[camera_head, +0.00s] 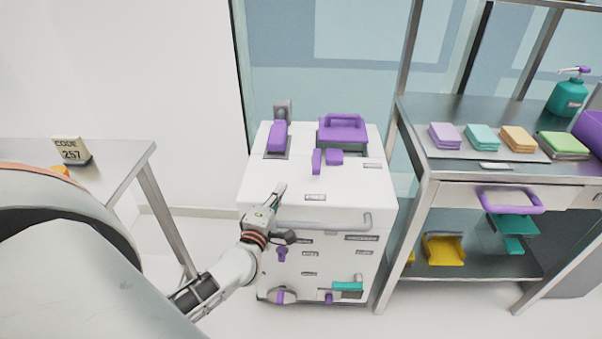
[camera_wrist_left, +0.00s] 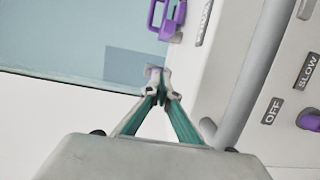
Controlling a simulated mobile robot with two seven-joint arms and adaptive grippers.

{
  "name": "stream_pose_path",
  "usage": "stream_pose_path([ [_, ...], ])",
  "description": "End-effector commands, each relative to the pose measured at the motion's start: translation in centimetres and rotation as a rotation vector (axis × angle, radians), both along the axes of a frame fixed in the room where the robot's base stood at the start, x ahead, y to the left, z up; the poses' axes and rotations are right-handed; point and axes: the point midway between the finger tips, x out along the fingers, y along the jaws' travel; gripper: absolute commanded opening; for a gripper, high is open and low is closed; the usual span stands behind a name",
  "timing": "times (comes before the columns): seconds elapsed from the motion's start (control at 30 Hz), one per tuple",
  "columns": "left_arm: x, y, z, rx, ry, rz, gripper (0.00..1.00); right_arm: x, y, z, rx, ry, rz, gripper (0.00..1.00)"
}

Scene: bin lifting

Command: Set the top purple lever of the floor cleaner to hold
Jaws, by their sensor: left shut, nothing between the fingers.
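The floor cleaner (camera_head: 350,195) is a white box-shaped machine in the middle of the head view. I cannot read a hold label. My left gripper (camera_head: 279,188) is shut and empty, near the top's front left edge. In the left wrist view its fingertips (camera_wrist_left: 160,93) meet, apart from the purple looped part (camera_wrist_left: 166,18).
A grey handle bar (camera_head: 330,225) crosses the cleaner's front; it also shows in the wrist view (camera_wrist_left: 245,85). A metal shelf (camera_head: 425,170) with folded cloths stands to the right. A table (camera_head: 115,170) with a code sign (camera_head: 70,150) stands left.

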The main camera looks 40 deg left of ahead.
Motion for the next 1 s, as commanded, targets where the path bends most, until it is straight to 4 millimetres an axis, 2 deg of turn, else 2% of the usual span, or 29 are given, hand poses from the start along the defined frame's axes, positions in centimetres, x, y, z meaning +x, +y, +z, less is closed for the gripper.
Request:
stream_pose_path([
  [0.17, 1.7, 0.5, 0.1, 0.001, -0.002, 0.000, 0.00, -0.1, 0.0, -0.2, -0.001, 0.002, 0.000, 0.00],
  [0.6, 9.6, 3.0, -0.1, 0.001, -0.001, 0.000, 0.00, -0.2, -0.2, -1.0, -0.010, 0.004, 0.003, 0.00],
  [0.8, 10.9, 0.5, -0.1, -0.003, -0.001, -0.001, 0.00, 0.6, -0.3, -0.5, -0.012, -0.013, 0.002, 0.00],
  [1.0, 11.5, -0.4, 0.0, 0.000, -0.001, -0.001, 0.00, 0.6, -0.4, -0.6, -0.016, -0.012, 0.001, 0.00],
])
